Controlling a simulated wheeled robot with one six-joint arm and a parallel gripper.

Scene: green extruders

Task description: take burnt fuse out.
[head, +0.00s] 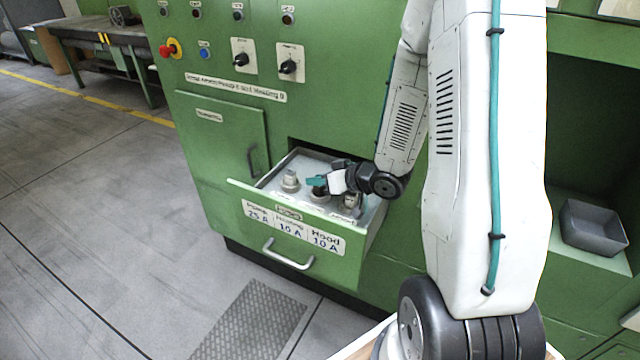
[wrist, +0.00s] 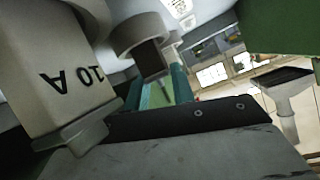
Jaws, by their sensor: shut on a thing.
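The open green drawer (head: 228,182) holds three fuse positions behind front labels reading 25 A, 10 A and 10 A. A pale fuse (head: 290,180) stands at the left. The middle fuse (head: 319,195), behind the Heating label, has a dark upper part. In the wrist view the teal fingers (wrist: 168,90) meet a dark piece (wrist: 150,58) under a grey ring. Whether it is seated or lifted is unclear.
A large block marked 10 A (wrist: 62,80) is close beside my gripper in the wrist view. A grey bin (head: 592,228) sits on a green ledge at the right. The floor at left is clear.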

